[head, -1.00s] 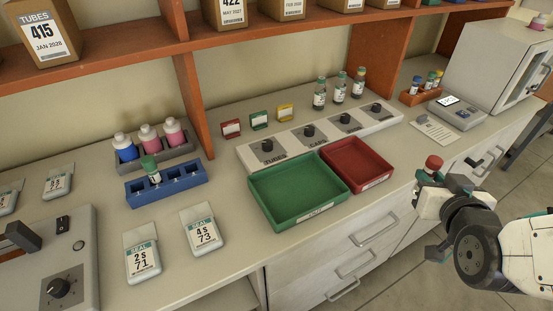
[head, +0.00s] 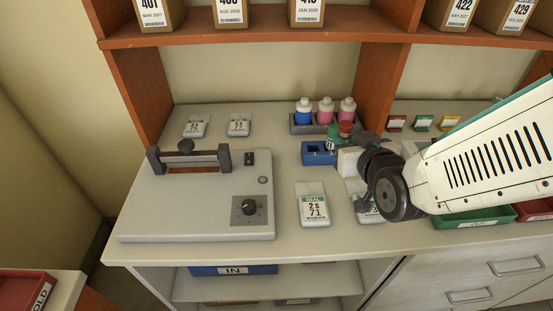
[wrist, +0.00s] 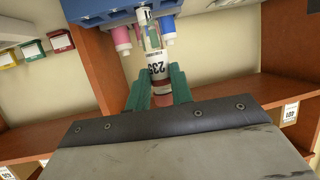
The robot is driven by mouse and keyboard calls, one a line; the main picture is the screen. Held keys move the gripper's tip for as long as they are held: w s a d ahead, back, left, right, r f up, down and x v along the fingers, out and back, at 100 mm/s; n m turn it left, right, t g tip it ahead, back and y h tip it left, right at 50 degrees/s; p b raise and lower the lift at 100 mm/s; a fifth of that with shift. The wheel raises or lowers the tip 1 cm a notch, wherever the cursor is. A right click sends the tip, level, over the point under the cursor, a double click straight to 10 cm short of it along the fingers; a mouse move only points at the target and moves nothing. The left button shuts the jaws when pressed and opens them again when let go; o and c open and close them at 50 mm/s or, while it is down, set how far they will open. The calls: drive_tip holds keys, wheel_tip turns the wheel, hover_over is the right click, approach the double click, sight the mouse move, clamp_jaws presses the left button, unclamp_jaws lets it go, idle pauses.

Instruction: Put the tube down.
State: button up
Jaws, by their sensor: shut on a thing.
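My gripper (head: 350,137) is shut on a red-capped tube (head: 346,128), just right of the blue rack (head: 318,153) in the head view. In the wrist view, my green fingers (wrist: 159,88) close on the tube (wrist: 157,70) near its red cap; its label reads 235. The rack (wrist: 95,9) shows at the top there. I cannot tell whether the tube's lower end is in a slot or above it. A green cap (head: 332,136) shows just left of the held tube.
A grey holder (head: 300,128) with blue and pink bottles stands behind the rack. SEAL packs (head: 313,206) lie in front. A grey device (head: 199,219) with a knob and handle is left. A green tray (head: 478,220) is partly behind my arm. A shelf (head: 270,29) runs above.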

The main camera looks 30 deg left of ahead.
drive_tip(key=w+a+r, duration=0.2)
drive_tip(key=w+a, duration=0.2)
drive_tip(key=a, duration=0.3)
hover_over(317, 154)
drive_tip(key=shift+n, duration=0.3)
wheel_tip(317, 154, down, 5)
drive_tip(key=shift+w+a+r, duration=0.15)
drive_tip(key=shift+r, duration=0.05)
drive_tip(key=shift+g+y, duration=0.3)
drive_tip(key=shift+f, duration=2.35)
drive_tip(key=shift+f, duration=0.1)
drive_tip(key=o, duration=0.6)
drive_tip(key=shift+o, duration=0.3)
drive_tip(key=shift+s+r, duration=0.2)
drive_tip(key=v, duration=1.1)
drive_tip(key=shift+s+d, duration=0.25)
drive_tip(key=shift+d, duration=0.05)
